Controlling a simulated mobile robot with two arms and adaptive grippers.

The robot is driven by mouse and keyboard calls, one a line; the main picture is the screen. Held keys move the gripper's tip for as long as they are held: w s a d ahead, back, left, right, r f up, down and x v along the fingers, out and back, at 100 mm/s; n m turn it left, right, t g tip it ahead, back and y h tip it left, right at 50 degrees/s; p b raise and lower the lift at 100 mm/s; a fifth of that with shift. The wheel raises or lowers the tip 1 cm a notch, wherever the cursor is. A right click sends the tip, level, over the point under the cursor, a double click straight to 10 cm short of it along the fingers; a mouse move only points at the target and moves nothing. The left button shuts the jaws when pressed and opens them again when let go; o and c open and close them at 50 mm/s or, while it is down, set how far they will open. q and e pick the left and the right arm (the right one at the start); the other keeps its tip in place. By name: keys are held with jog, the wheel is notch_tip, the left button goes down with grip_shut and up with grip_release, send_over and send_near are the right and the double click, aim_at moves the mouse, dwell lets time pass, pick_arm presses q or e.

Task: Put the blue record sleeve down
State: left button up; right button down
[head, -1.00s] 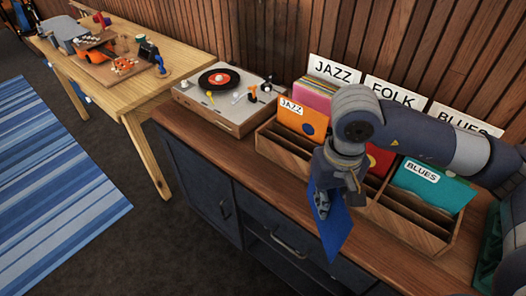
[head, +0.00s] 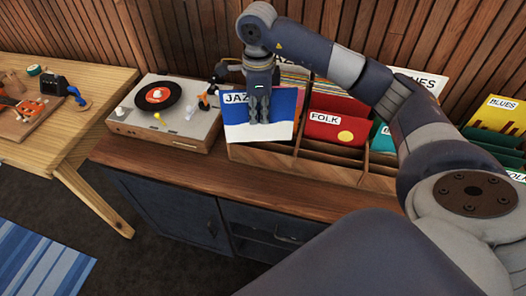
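The blue record sleeve (head: 283,103) has a white wavy band and a label that reads "JAZ", the rest covered. It is upright, facing me, at the left end of the wooden record crate (head: 320,172). My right gripper (head: 259,118) points down over the front of the sleeve and appears shut on its upper part. The sleeve hides most of the crate's left section; I cannot tell whether its lower edge is inside the crate or above its front wall. My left gripper is out of view.
A red FOLK sleeve (head: 336,127) and a teal sleeve (head: 383,138) stand farther right in the crate. A record player (head: 165,118) is close on the left. Yellow and green sleeves (head: 497,116) are at far right. The cabinet's front strip (head: 190,172) is clear.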

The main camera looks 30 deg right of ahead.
aim_at(262, 134)
jog(key=f+m, duration=0.1)
jog(key=f, duration=0.1)
jog(key=w+d+f+m+p, duration=0.1)
jog(key=f, duration=0.1)
jog(key=d+f+m+p, duration=0.1)
jog(key=f, duration=0.2)
jog(key=shift+w+m, duration=0.25)
jog(key=shift+m, duration=0.15)
notch_tip(262, 134, down, 3)
jog(key=shift+r+p, duration=0.1)
jog(key=shift+p, duration=0.5)
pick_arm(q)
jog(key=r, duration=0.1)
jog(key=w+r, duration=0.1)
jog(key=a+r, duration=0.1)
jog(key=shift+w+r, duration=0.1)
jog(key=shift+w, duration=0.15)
pick_arm(e)
jog(key=shift+f, duration=0.2)
